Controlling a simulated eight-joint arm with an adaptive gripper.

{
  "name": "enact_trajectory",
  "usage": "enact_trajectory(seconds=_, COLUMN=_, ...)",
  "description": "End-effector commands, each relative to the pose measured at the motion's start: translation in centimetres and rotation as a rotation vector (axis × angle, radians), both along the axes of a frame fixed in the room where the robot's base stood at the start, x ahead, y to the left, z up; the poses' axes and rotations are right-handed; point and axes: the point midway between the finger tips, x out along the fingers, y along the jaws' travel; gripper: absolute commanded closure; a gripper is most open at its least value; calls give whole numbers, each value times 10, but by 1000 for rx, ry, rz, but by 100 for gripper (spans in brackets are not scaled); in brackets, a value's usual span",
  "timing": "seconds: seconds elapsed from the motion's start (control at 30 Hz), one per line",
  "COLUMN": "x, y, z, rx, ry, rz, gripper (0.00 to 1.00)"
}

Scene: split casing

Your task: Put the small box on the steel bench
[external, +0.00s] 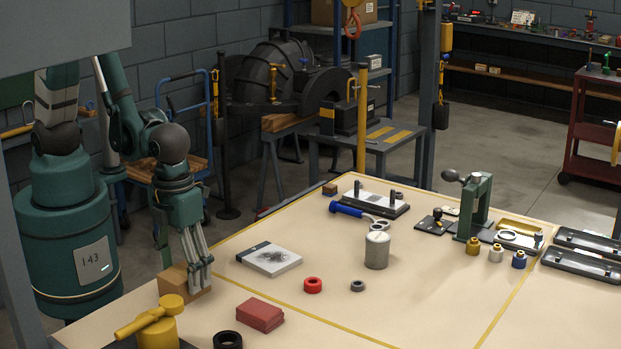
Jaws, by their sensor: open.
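A small brown cardboard box (176,281) sits on the tan tabletop near its left edge. My gripper (201,284) points down at it, with its long grey fingers open. The fingers overlap the right part of the box in the picture; I cannot tell whether they touch it. A grey metal bench (400,143) with yellow stripes stands behind the table and looks like the steel bench. A dark block-shaped device (345,117) sits on its left part. The bench's right front top looks mostly clear.
A yellow valve-like fitting (156,322) stands close in front of my gripper. A red block (260,314), a white booklet-like box (268,259) and a grey can (377,250) lie to the right. A yellow post (362,125) rises before the bench.

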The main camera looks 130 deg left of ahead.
Motion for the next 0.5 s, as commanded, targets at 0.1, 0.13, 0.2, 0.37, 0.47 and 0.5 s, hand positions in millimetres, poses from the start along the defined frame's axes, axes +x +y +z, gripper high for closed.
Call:
enact_trajectory(seconds=0.1, x=0, y=0, z=9, rx=0, ry=0, rz=0, gripper=42)
enact_trajectory(seconds=0.13, x=0, y=0, z=12, rx=0, ry=0, rz=0, gripper=42)
enact_trajectory(seconds=0.2, x=-1, y=0, z=18, rx=0, ry=0, rz=0, gripper=42)
enact_trajectory(seconds=0.37, x=-1, y=0, z=36, rx=0, ry=0, rz=0, gripper=42)
enact_trajectory(seconds=0.47, x=0, y=0, z=47, rx=0, ry=0, rz=0, gripper=42)
enact_trajectory(seconds=0.5, x=-1, y=0, z=52, rx=0, ry=0, rz=0, gripper=42)
